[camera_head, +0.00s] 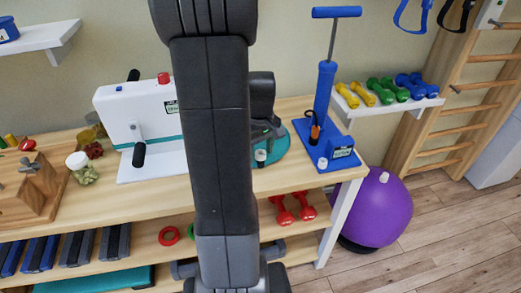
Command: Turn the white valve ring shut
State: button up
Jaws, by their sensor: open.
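My gripper (263,142) is open and points down just above the white piece. My arm hides the disc's left part. The picture is too small to tell whether the fingers touch the white piece or are around it. Another small white piece (322,163) sits on the base of the blue pump, to the right.
The blue pump (322,95) stands tall close right of my gripper. A white machine with a crank (125,108) is to the left. A wooden block fixture (30,190) stands far left. Dumbbells lie on a wall shelf (392,105). A purple ball (378,212) is below right.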

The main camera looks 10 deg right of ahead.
jog(key=shift+c, duration=0.2)
jog(key=c, duration=0.9)
jog(key=shift+c, duration=0.2)
jog(key=shift+m, duration=0.3)
jog(key=m, duration=0.3)
jog(key=shift+p, duration=0.3)
jog(key=shift+m, duration=2)
jog(key=o, duration=1)
